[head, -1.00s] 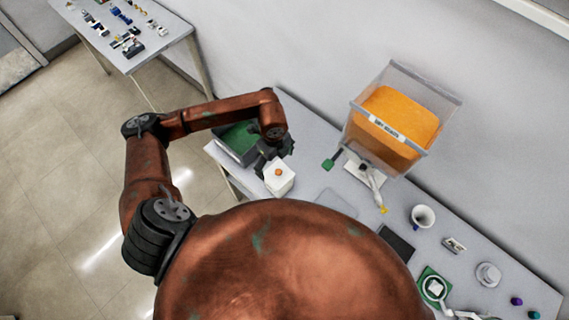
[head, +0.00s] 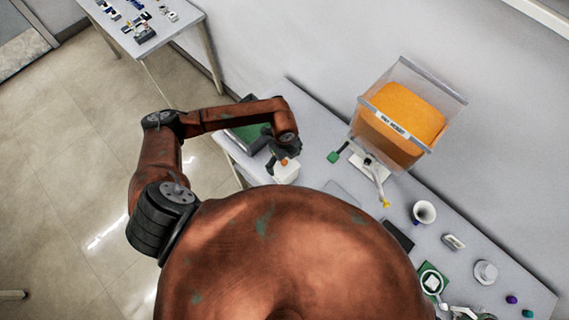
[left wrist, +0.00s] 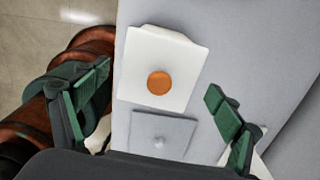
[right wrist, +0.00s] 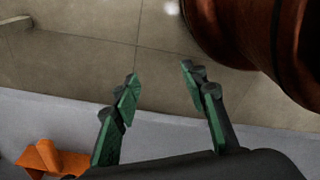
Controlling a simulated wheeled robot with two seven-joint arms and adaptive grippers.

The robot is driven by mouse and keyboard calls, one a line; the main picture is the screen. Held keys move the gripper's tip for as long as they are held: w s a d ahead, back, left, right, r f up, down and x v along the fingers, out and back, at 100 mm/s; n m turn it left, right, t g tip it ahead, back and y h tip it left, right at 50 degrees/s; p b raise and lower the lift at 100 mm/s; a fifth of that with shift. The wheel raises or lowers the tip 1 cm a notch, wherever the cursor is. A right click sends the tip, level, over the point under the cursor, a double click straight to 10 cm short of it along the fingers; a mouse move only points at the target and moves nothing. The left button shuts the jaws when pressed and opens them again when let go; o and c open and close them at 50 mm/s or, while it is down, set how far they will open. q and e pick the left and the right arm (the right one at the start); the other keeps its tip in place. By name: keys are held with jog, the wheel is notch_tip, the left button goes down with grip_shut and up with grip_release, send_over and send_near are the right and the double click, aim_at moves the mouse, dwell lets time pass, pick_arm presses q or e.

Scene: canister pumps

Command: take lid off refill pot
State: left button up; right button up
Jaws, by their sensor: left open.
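The white square refill pot (head: 287,174) stands on the table. Its white lid (left wrist: 178,62) carries a round orange knob (left wrist: 158,83), which also shows in the head view (head: 284,161). My left gripper (left wrist: 156,86) is open above the pot, its green fingers spread wide on either side, with the knob between them in the picture and not touched. In the head view the left gripper (head: 279,150) partly covers the pot. My right gripper (right wrist: 160,75) is open and empty, over the floor and table edge in its wrist view.
A grey square plate with a pale knob (left wrist: 164,136) lies beside the pot. A green-lined grey tray (head: 246,136) stands behind it. A clear hopper of orange stuff (head: 405,115) stands to the right, then a cup (head: 424,212) and small parts. An orange object (right wrist: 52,160) shows in the right wrist view.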

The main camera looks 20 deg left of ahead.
pick_arm(q)
jog(key=shift+s, duration=0.25)
jog(key=c, duration=1.9)
jog(key=shift+c, duration=1.2)
